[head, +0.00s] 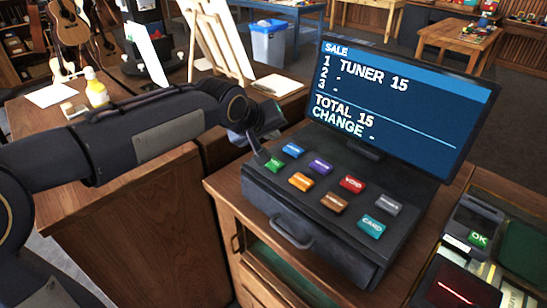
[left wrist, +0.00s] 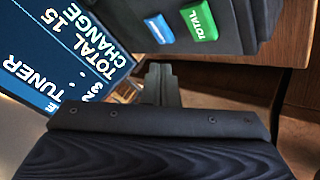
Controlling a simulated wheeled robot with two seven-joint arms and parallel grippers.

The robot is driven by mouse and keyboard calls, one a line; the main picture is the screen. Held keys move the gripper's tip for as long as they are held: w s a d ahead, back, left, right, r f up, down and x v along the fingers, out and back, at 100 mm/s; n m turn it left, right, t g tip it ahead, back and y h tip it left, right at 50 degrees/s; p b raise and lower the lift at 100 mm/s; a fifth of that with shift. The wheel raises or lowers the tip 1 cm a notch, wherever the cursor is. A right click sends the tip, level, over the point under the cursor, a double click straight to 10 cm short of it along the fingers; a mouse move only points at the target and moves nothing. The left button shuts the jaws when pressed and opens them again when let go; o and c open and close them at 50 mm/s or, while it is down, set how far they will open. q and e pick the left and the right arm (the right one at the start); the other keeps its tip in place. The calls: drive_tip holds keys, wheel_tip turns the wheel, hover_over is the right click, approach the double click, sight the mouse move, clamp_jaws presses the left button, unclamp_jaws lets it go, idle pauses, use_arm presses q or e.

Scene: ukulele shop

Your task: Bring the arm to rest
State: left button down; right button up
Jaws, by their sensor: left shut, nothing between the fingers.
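My left arm comes in from the left in the head view and reaches over to the cash register (head: 330,235). My left gripper (head: 260,152) is shut and empty, just by the green key (head: 274,164) at the register's left corner. I cannot tell whether the tip touches the key. In the left wrist view the shut fingers (left wrist: 161,82) point toward the register, and the green key, marked TOTAL (left wrist: 201,20), shows beyond them. The register screen (head: 400,100) reads TUNER 15, TOTAL 15, with a dash after CHANGE. My right gripper is not in view.
The register stands on a wooden counter (head: 222,190), its drawer shut. A card reader (head: 474,222) and a scanner with a red line (head: 457,290) are at the right. An easel (head: 217,42) stands behind.

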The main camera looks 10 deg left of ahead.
use_arm(q)
drive_tip(key=shift+f, duration=0.1)
idle(0.5)
drive_tip(key=s+a+f+m+g, duration=0.1)
drive_tip(key=s+a+f, duration=0.1)
drive_tip(key=s+a, duration=0.45)
drive_tip(key=s+a+f, duration=0.2)
drive_tip(key=s+a, duration=0.1)
drive_tip(key=s, duration=0.6)
drive_tip(key=s+f+m+g, duration=0.1)
drive_tip(key=s+f, duration=0.3)
drive_tip(key=s, duration=0.3)
drive_tip(key=s+f+g, duration=0.1)
drive_tip(key=s+f, duration=0.3)
drive_tip(key=s, duration=0.4)
drive_tip(key=shift+d+f+m, duration=0.2)
drive_tip(key=shift+m, duration=0.2)
drive_tip(key=shift+s, duration=0.1)
